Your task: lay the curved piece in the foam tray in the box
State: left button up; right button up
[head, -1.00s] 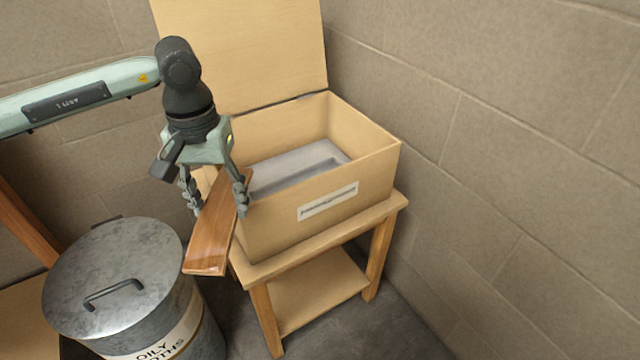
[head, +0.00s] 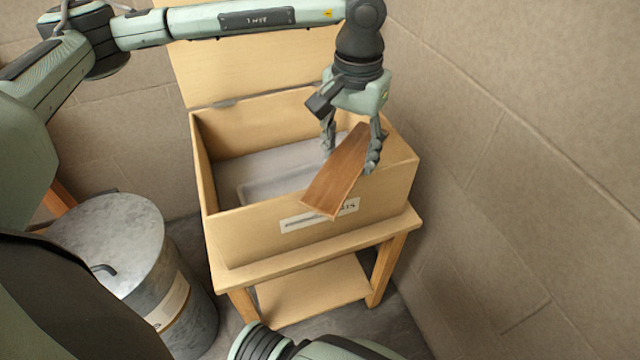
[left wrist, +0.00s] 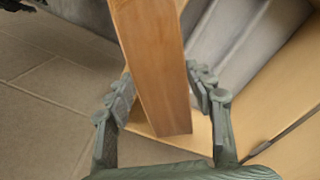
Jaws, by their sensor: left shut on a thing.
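The curved piece (head: 333,180) is a long brown wooden strip. My left gripper (head: 350,155) is shut on it and holds it slanted over the right front part of the box (head: 240,222), its near end reaching past the front wall. In the left wrist view the piece (left wrist: 152,50) runs between the two fingers. The grey foam tray (head: 230,172) lies inside the open box, with a long recess; its right part is hidden by the piece and gripper. The foam also shows in the left wrist view (left wrist: 225,35). My right gripper is not in view.
The box lid (head: 250,65) stands open at the back. The box sits on a wooden stand (head: 310,255) near block walls (head: 530,130). A metal bin (head: 115,240) stands to the left. The box's front wall carries a label (head: 298,221).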

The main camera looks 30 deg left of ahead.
pick_arm(q)
jog(key=w+a+r+n, duration=0.2)
jog(key=a+r+n, duration=0.2)
jog(key=a+r, duration=0.85)
pick_arm(e)
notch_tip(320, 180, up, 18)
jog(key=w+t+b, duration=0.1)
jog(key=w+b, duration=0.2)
jog(key=b, duration=0.4)
pick_arm(q)
notch_tip(320, 180, down, 22)
jog(key=a+b, duration=0.1)
jog(key=b, duration=0.2)
jog(key=shift+r, duration=0.15)
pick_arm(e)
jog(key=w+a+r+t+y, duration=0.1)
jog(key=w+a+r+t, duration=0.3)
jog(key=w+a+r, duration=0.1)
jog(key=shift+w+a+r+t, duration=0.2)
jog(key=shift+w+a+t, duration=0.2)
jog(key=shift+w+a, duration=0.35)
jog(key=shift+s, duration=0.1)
